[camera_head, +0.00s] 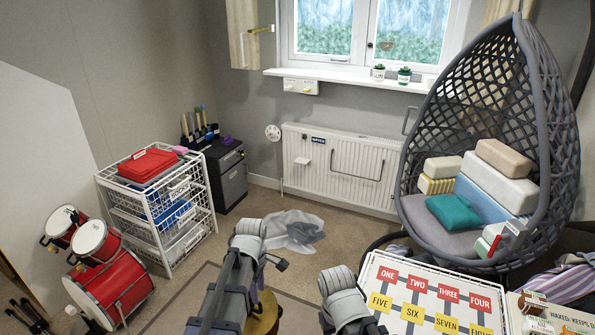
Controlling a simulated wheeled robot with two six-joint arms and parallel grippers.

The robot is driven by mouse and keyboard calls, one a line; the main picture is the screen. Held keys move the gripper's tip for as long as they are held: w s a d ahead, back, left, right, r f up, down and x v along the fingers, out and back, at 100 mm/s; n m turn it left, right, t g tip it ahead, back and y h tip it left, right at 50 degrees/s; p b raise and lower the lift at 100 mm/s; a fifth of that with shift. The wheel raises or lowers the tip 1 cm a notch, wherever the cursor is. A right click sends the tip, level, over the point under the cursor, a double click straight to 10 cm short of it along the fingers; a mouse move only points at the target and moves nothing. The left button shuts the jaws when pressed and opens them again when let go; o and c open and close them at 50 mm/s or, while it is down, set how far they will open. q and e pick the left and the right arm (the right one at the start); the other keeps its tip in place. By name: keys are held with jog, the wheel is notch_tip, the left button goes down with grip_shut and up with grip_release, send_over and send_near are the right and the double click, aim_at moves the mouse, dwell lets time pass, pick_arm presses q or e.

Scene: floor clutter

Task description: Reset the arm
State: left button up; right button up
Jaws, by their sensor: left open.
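My left arm rises from the bottom centre of the head view. My left gripper (276,262) shows as small dark parts just right of the arm's grey upper end. It is open, and I see nothing held in it. It appears over the carpet, in front of a crumpled grey cloth (292,231). Part of it is hidden behind the arm. My right arm shows its light grey rounded joint at the bottom, right of the left arm. My right gripper is outside the picture.
A white wire drawer rack (165,217) and red drums (112,291) stand at left. A board with number-word cards (427,303) is at lower right, before a hanging chair (438,241) with cushions. A radiator (340,165) lines the back wall. Some carpet in the middle is clear.

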pick_arm(q)
jog(key=s+d+m+y, duration=0.1)
jog(key=s+d+m, duration=0.9)
jog(key=s+m, duration=0.4)
jog(key=m, duration=0.5)
jog(key=shift+d+r+m, duration=0.15)
jog(key=shift+d+m, duration=0.15)
jog(key=shift+m, duration=0.1)
